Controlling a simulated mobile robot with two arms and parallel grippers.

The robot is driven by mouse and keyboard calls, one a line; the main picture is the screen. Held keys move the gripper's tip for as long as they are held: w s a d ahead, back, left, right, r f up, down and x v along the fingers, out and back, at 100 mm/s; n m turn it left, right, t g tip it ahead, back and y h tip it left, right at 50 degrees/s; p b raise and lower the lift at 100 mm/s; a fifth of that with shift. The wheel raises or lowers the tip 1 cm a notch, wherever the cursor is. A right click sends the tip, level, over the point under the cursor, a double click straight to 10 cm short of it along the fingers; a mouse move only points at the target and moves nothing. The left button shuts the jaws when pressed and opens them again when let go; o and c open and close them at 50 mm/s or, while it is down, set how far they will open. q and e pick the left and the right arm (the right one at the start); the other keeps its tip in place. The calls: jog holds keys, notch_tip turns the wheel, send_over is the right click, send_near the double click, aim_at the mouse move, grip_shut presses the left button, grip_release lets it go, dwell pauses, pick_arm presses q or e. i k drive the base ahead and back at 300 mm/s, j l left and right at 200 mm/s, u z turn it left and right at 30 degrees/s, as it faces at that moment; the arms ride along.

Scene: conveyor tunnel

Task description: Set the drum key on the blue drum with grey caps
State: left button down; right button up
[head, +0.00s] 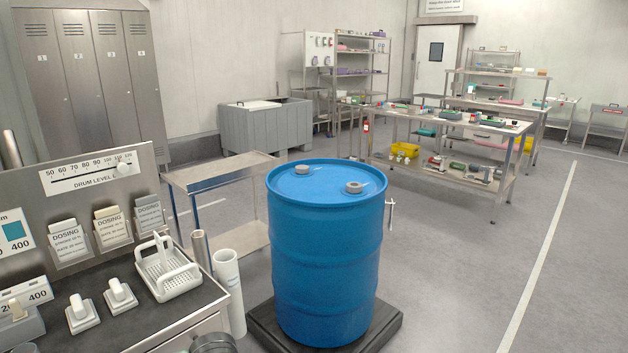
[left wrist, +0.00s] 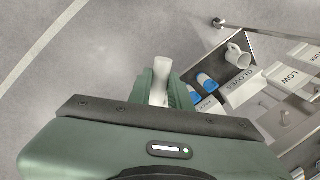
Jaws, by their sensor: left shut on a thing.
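The blue drum (head: 325,250) stands upright in the middle of the head view. Its top carries two grey caps (head: 353,187), one near the front right and one at the back left. In the left wrist view my left gripper (left wrist: 161,92) has green fingers shut on a pale grey-white piece (left wrist: 160,78). Only part of this piece shows between the fingers, so I cannot tell its full shape or confirm that it is the drum key. A small pale T-shaped part (head: 391,213) shows at the drum's right side. My right gripper is not in view.
The drum stands on a dark pallet (head: 390,320). A dosing counter (head: 170,315) with a white basket (head: 168,270) is at the left. A steel trolley (head: 220,170) stands behind. In the left wrist view, a mug (left wrist: 238,60) is on a counter. Right floor is clear.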

aim_at(312, 187)
jog(key=i+l+u, duration=0.2)
jog(key=u, duration=0.25)
jog(key=i+l+u, duration=0.1)
jog(key=l+u, duration=0.35)
jog(key=i+l+u, duration=0.2)
jog(key=l, duration=0.65)
jog(key=i+l+u, duration=0.15)
jog(key=l, duration=0.75)
jog(key=l+u, duration=0.2)
jog(key=l, duration=1.45)
jog(key=i+l, duration=0.15)
jog(key=l, duration=1.3)
jog(key=i, duration=0.05)
